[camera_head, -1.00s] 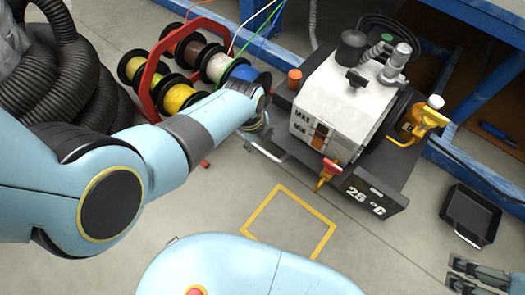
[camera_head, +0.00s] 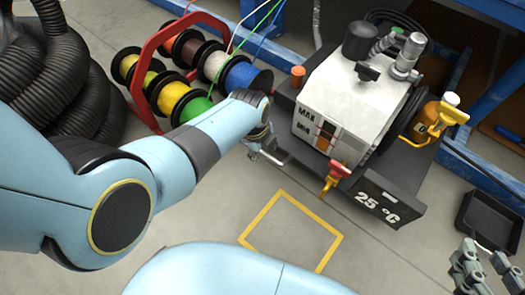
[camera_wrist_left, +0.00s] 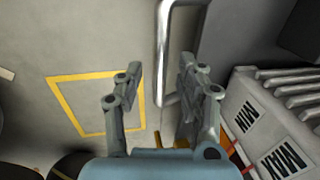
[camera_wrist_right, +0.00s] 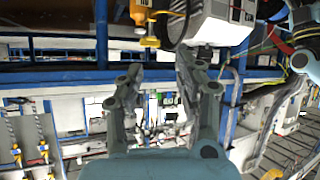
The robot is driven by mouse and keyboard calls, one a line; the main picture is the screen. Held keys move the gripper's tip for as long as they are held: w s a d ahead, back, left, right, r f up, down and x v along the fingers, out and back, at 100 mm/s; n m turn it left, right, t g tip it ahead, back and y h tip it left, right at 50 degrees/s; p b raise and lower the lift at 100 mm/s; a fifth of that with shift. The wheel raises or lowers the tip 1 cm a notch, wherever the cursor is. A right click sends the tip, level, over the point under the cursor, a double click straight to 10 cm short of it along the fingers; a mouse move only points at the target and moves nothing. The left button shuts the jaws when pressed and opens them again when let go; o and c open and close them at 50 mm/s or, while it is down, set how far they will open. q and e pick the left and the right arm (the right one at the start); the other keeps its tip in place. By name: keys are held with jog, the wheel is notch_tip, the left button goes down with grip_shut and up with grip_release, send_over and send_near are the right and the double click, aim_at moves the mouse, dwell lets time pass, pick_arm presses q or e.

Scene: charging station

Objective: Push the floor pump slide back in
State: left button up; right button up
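The floor pump (camera_head: 345,105) is a white box with grey and black fittings on a dark slide (camera_head: 385,205) marked "25 °C". A metal bar handle (camera_wrist_left: 163,60) sticks out at the slide's left side; in the head view it is partly hidden by my left gripper (camera_head: 262,145). In the left wrist view, my left gripper (camera_wrist_left: 158,88) is open, with the bar between or just beyond its fingers; contact cannot be told. My right gripper (camera_head: 485,262) is at the lower right of the head view, away from the pump. It is open and empty in the right wrist view (camera_wrist_right: 157,82).
A red rack (camera_head: 142,75) with several cable spools stands left of the pump. Black hoses (camera_head: 65,85) lie at far left. A black tray (camera_head: 490,218) is on the floor at right. A yellow square (camera_head: 290,232) marks clear floor in front. Blue frame beams stand behind.

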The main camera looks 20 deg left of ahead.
pick_arm(q)
jog(key=shift+f, duration=0.4)
grip_shut()
dwell(0.4)
